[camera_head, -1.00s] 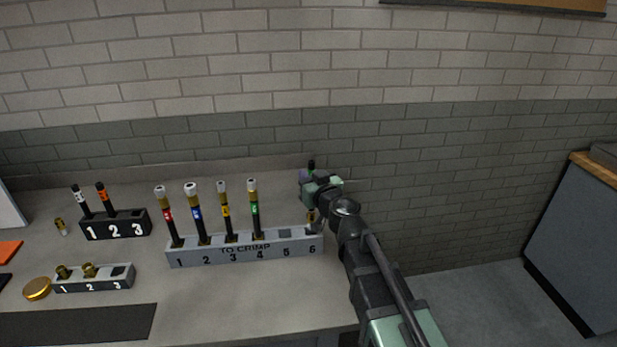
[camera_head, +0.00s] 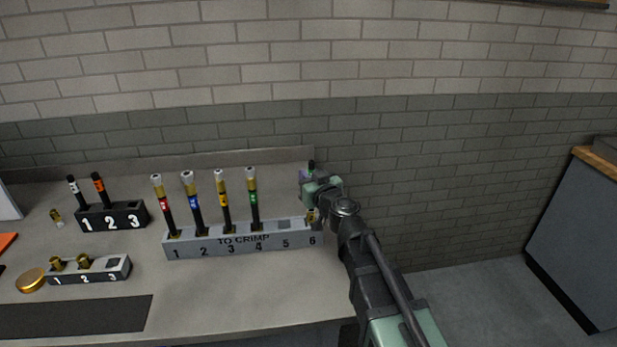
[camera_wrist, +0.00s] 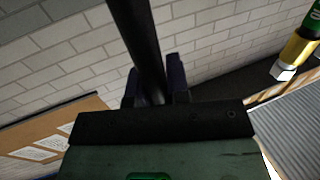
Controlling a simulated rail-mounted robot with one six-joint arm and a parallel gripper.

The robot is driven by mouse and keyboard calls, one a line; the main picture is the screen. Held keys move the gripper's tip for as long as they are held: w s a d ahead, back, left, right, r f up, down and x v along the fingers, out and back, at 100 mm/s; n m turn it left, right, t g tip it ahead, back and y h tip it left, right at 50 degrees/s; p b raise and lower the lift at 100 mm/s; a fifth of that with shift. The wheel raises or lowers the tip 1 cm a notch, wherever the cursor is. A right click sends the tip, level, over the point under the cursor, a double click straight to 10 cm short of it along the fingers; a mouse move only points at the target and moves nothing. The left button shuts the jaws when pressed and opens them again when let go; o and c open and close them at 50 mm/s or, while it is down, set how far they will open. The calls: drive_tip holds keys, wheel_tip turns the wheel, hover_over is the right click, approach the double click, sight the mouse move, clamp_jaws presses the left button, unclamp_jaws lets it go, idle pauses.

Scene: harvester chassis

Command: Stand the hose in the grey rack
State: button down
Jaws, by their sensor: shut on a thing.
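My gripper (camera_head: 309,182) is shut on a black hose (camera_head: 311,166) at the right end of the grey rack (camera_head: 200,249). In the wrist view the dark hose (camera_wrist: 138,40) runs up between the fingers of my gripper (camera_wrist: 153,88). The hose looks upright. I cannot tell whether its lower end is in a hole. The rack is marked "TO CRIMP", 1 to 6. Banded hoses stand in 1 to 4; position 5 is empty.
The green-banded hose (camera_wrist: 297,50) shows close by in the wrist view. A black rack (camera_head: 112,217) with two hoses and a light grey block (camera_head: 90,277) with brass fittings stand at left. A brass disc (camera_head: 30,280) lies beside the block. A brick wall (camera_head: 450,150) rises behind.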

wheel_tip(320, 180, down, 4)
drive_tip(key=b, duration=0.3)
drive_tip(key=shift+r, duration=0.1)
idle(0.6)
drive_tip(key=c, duration=1)
unclamp_jaws()
drive_tip(key=v, duration=1)
drive_tip(key=shift+s+d, duration=0.15)
drive_tip(key=shift+s, duration=0.25)
